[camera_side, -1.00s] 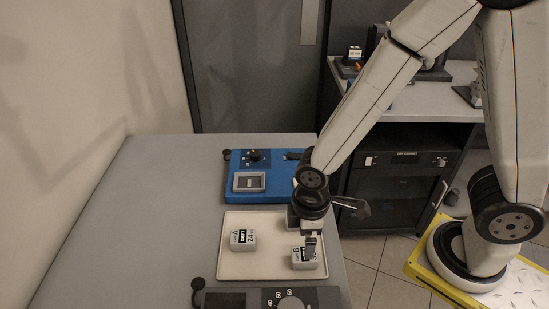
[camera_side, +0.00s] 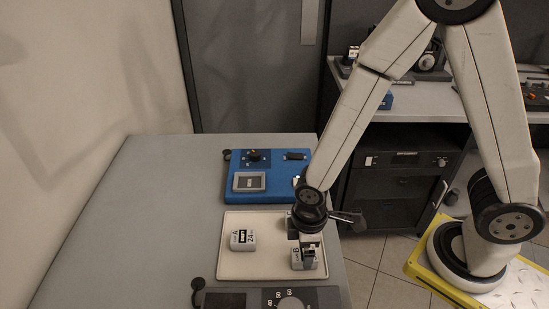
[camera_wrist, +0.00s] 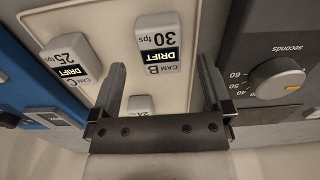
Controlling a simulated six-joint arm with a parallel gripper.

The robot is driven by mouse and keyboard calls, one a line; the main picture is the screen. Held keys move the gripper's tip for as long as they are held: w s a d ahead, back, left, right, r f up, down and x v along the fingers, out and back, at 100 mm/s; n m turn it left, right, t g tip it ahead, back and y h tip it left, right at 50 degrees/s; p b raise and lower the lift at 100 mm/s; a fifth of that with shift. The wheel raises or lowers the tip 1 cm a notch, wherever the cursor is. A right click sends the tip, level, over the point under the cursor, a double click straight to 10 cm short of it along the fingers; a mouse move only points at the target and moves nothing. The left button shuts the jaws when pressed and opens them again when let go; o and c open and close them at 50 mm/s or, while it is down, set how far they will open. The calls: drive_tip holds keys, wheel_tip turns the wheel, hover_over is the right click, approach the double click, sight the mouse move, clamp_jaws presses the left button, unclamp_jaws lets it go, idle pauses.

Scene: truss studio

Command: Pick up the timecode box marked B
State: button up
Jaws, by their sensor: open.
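The timecode box marked B (camera_wrist: 158,45) is a small white block with a black DRIFT label and "30 fps". It sits on the cream tray (camera_wrist: 98,15), and in the side view the box (camera_side: 297,260) is at the tray's right end, partly covered by my gripper (camera_side: 312,252). In the wrist view my gripper (camera_wrist: 160,66) is open, with box B seen between its two fingers and nothing held. I cannot tell whether the fingers reach down beside the box. The box marked A (camera_side: 243,240) stands on the tray's left part.
A box marked C (camera_wrist: 70,62) stands beside B on the tray. A blue device (camera_side: 270,186) lies behind the tray. A dark panel with a dial (camera_wrist: 277,77) borders the tray's front side. Bare table (camera_side: 130,220) lies to the left.

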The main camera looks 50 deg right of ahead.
drive_tip(key=shift+f, duration=1.85)
clamp_jaws()
drive_tip(key=shift+r, duration=0.1)
drive_tip(key=shift+r, duration=4.9)
